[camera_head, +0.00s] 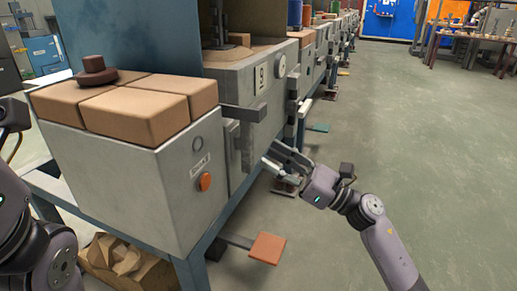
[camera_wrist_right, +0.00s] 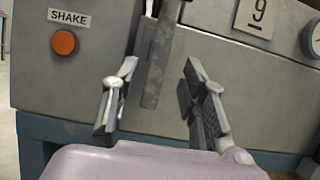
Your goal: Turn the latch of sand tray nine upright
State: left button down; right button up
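Sand tray nine (camera_head: 225,78) is a grey metal box with a "9" plate (camera_head: 262,77) and a round gauge on its front. Its grey latch (camera_head: 246,150) hangs downward at the left of that front, below a short horizontal bar. In the right wrist view the latch (camera_wrist_right: 158,62) points down, slightly tilted, its lower end between my finger tips. My right gripper (camera_head: 271,160) is open in front of the box, its fingers (camera_wrist_right: 157,88) on either side of the latch; contact cannot be told. My left arm shows at the left edge; its gripper is not visible.
A grey box with brown blocks (camera_head: 150,108) on top stands nearer, with an orange button (camera_head: 204,181) under a "SHAKE" label. An orange pedal (camera_head: 267,248) sits low beside the blue bench frame (camera_head: 190,268). The floor (camera_head: 410,150) at right is clear.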

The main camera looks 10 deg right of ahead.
jog(key=v, duration=0.6)
dwell(0.3)
